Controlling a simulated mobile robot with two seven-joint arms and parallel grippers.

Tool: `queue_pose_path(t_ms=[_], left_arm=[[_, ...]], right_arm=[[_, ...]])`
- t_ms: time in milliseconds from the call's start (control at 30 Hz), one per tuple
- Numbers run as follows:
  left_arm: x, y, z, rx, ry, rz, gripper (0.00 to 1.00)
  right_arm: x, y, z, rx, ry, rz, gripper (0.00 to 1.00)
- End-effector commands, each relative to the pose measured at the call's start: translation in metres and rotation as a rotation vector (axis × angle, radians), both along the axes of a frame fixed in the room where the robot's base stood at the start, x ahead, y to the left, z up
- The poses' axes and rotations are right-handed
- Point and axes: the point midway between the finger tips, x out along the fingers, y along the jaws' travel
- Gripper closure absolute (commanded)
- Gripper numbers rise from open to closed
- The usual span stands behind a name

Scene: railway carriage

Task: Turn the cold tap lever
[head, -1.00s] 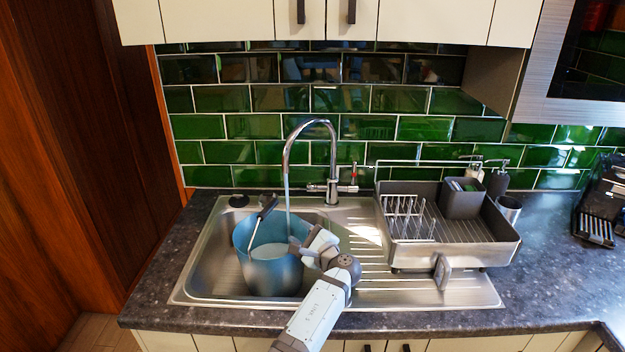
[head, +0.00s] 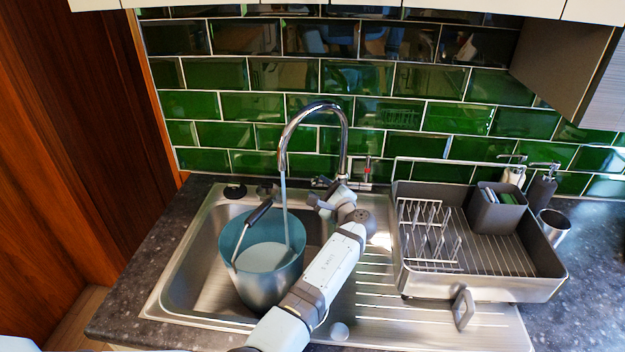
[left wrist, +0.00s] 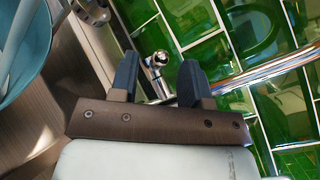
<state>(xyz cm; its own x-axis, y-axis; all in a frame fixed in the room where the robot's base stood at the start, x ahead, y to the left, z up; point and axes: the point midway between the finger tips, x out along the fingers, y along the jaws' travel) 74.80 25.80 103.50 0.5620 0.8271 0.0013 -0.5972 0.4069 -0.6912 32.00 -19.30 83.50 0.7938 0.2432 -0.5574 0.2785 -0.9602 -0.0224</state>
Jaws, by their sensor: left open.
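The chrome tap (head: 343,140) stands behind the sink with its tall curved spout. A stream of water (head: 285,205) runs from it into a blue bucket (head: 262,285). A small chrome lever (head: 319,182) shows at the left of the tap's base. A red mark shows on the right side (head: 366,168). My left gripper (head: 320,201) is open just in front of the left lever. In the left wrist view, a round chrome end (left wrist: 157,62) lies between the tips of my left gripper (left wrist: 158,78), with no clear contact. My right gripper is out of view.
The bucket with its dark-gripped handle (head: 259,212) stands in the sink (head: 180,285), left of my left arm. A dish rack (head: 480,290) stands on the drainer to the right. The green tiled wall (head: 350,76) is close behind the tap.

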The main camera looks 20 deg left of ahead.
Motion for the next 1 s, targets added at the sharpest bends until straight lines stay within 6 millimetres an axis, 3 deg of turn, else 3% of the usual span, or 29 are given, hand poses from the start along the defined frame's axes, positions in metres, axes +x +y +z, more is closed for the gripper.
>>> queue_pose_path(t_ms=[233,567,700,767,1000], left_arm=[[0.022,0.033,-0.001,0.001,-0.001,0.000,0.57],[0.027,0.039,0.000,0.001,0.000,-0.001,0.57],[0.027,0.039,0.000,0.001,0.000,-0.001,0.89],[0.027,0.039,0.000,0.001,0.000,-0.001,1.00],[0.027,0.039,0.002,-0.002,0.006,-0.001,1.00]], right_arm=[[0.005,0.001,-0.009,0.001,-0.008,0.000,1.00],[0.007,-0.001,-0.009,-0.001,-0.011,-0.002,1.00],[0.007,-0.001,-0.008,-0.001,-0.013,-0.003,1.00],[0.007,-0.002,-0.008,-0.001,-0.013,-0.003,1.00],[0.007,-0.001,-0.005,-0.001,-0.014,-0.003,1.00]])
